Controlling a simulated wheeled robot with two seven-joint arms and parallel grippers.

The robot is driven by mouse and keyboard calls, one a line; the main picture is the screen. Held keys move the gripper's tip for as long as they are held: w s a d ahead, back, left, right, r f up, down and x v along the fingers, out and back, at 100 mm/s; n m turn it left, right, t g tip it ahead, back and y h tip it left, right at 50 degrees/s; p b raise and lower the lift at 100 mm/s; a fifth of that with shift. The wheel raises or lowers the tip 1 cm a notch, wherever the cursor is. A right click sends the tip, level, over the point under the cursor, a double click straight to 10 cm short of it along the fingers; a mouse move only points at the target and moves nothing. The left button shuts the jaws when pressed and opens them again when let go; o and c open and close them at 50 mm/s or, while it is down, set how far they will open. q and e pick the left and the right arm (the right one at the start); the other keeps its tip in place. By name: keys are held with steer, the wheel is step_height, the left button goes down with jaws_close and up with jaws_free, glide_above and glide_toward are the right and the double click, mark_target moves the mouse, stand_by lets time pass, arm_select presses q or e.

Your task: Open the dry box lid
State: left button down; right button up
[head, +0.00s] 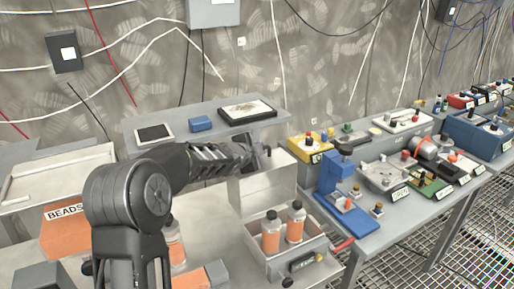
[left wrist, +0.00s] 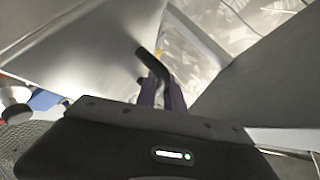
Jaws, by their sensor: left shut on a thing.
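The dry box appears to be the pale grey box (head: 262,190) standing at the back of the workbench, in the middle of the head view. My left gripper (head: 258,155) is at its top, reaching in from the left. In the left wrist view the fingers (left wrist: 160,95) are shut on a dark bar-like handle (left wrist: 150,62), beside large grey panels (left wrist: 95,50). The handle seems to belong to the lid. My arm and gripper cover part of the box top, so I cannot tell how far the lid is raised. My right gripper is in neither view.
A grey tray (head: 255,240) with orange bottles (head: 295,222) stands in front of the box. A shelf (head: 180,130) is behind my arm. A yellow box (head: 311,151) and a blue press (head: 337,176) stand to the right. An orange beads bin (head: 65,235) is at left.

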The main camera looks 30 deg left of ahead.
arm_select(q)
steer(key=shift+f, duration=0.2)
stand_by(0.3)
steer(key=c, duration=1.5)
jaws_free()
steer(key=shift+w, duration=0.1)
steer(key=shift+o, duration=0.2)
steer(key=shift+r, duration=0.1)
steer(key=shift+s+r+b, duration=0.2)
steer(key=shift+s+b, duration=0.1)
steer(key=shift+s, duration=0.25)
steer(key=b+v, duration=0.1)
steer(key=v, duration=0.5)
steer(key=shift+s+r, duration=0.15)
steer(key=shift+s, duration=0.15)
